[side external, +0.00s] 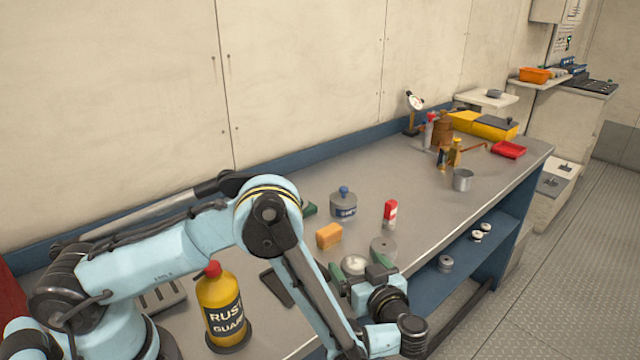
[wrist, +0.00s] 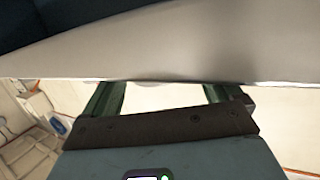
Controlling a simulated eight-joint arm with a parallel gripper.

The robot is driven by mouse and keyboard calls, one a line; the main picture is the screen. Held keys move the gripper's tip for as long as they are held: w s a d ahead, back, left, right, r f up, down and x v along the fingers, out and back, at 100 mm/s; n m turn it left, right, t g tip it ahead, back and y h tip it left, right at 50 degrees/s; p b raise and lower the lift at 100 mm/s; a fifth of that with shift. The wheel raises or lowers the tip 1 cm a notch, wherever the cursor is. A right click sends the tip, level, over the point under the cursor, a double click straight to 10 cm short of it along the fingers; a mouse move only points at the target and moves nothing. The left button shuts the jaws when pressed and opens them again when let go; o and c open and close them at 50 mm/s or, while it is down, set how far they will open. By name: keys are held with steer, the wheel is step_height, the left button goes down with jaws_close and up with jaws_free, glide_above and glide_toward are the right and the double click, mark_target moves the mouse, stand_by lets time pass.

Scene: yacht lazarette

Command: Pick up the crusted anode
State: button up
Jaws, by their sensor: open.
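My gripper (side external: 358,270) is at the front edge of the workbench, its two green fingers apart. A pale, round, grey-white piece (side external: 353,264) shows between or just behind the fingers in the side view; it may be the crusted anode, but its surface is too small to tell. A grey round piece (side external: 383,246) stands just behind the right finger, partly hidden. In the wrist view my gripper (wrist: 160,90) is open, and a pale curved sliver shows between the fingertips. Contact cannot be made out.
On the workbench (side external: 400,215) stand an orange block (side external: 329,236), a red-and-white tube (side external: 390,214), a grey jar with blue knob (side external: 343,205) and a yellow rust-guard bottle (side external: 222,305). A metal cup (side external: 462,180) is farther right.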

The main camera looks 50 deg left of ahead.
steer(key=c, duration=1.5)
steer(key=shift+r, duration=0.2)
